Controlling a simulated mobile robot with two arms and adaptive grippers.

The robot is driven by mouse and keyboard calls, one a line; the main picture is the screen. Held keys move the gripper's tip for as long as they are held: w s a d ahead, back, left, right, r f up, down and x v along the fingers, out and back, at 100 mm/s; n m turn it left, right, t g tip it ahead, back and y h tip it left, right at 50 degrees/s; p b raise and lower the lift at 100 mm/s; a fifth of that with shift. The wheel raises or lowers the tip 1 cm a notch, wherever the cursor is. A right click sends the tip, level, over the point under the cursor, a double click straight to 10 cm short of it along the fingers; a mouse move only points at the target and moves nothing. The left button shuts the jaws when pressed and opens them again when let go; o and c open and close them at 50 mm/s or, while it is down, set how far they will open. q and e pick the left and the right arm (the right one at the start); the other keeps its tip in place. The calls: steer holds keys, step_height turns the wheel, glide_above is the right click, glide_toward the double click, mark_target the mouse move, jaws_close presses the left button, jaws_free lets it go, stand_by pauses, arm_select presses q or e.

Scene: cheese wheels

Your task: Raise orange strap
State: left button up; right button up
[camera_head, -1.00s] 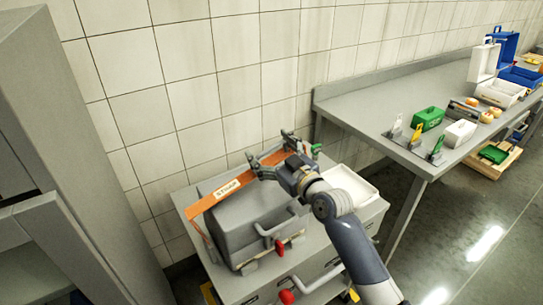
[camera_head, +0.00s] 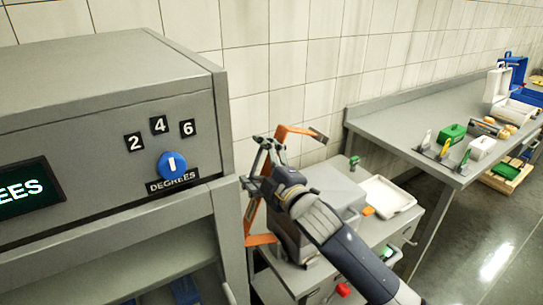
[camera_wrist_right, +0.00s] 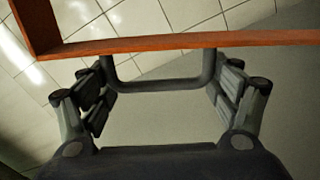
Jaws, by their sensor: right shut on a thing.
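The orange strap (camera_head: 282,134) stands raised above the grey box (camera_head: 335,184) in the head view. Its lower end shows at the box's left side. My right gripper (camera_head: 257,165) is at the strap and hides its middle. In the right wrist view the strap (camera_wrist_right: 190,41) runs across the top. A dark U-shaped handle (camera_wrist_right: 160,84) lies against it, between the spread fingers of my right gripper (camera_wrist_right: 160,92). The gripper is shut on this handle, which seems to belong to the strap. My left gripper is not in view.
A grey cabinet (camera_head: 90,95) with a blue dial (camera_head: 172,164) stands close on the left. A white tray (camera_head: 388,197) lies right of the box. A long grey table (camera_head: 395,110) with several boxes and tools stands at the right. The tiled wall is behind.

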steer(key=s+a+f+n, duration=0.2)
steer(key=s+a, duration=0.1)
steer(key=a, duration=0.2)
steer(key=shift+s+a, duration=0.15)
steer(key=shift+s, duration=0.15)
steer(key=o, duration=1.2)
steer(key=shift+w, duration=0.1)
steer(key=v, duration=1.2)
